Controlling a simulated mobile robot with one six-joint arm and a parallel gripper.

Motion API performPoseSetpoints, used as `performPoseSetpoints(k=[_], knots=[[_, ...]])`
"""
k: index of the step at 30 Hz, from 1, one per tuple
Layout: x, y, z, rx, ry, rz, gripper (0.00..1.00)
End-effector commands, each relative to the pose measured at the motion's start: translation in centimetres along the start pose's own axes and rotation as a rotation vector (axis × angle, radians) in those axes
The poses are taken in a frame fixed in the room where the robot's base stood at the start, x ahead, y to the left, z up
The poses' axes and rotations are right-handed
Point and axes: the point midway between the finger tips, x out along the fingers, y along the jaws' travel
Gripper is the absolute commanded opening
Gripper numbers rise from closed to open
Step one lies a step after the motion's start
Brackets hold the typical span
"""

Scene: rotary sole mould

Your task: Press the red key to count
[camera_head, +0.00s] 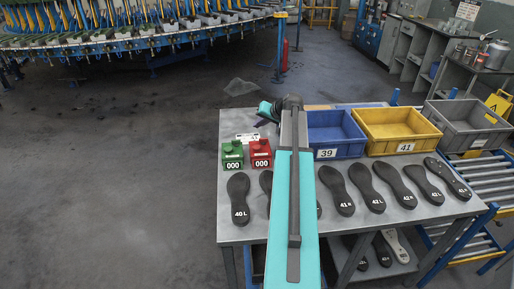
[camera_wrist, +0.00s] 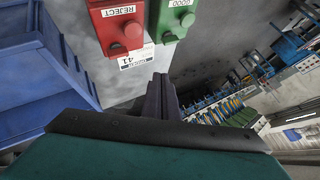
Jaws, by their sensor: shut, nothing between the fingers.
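The red counter (camera_head: 261,153) stands on the grey table beside a green counter (camera_head: 232,155); both displays read 000. In the wrist view the red counter (camera_wrist: 120,20) is labelled REJECT and appears upside down at the top. A round red key (camera_wrist: 133,30) sticks out of it, and another red knob is lower left. The green counter (camera_wrist: 174,18) is beside it, to the right. My gripper (camera_wrist: 160,78) is shut and empty, its dark fingertips just below the counters in the picture, apart from the red key.
A white card (camera_wrist: 136,58) marked 41 lies by the counters. A blue bin (camera_head: 335,137), yellow bin (camera_head: 397,130) and grey bin (camera_head: 465,125) stand at the back right. Several black soles (camera_head: 240,198) lie along the table's front. The rotary machine (camera_head: 130,38) is far left.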

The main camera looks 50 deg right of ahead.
Motion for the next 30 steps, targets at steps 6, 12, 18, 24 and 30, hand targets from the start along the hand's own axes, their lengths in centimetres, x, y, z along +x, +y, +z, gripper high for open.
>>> performPoseSetpoints(k=[6,12,18,24,30], knots=[[0.8,0.6,0.6,0.000,0.000,0.000,0.00],[2.1,1.5,1.6,0.000,-0.002,0.000,0.00],[3.5,2.4,2.6,0.000,-0.001,0.000,0.00],[4.9,3.5,3.6,0.000,-0.001,0.000,0.00],[5.8,4.1,4.3,0.000,-0.001,-0.001,0.00]])
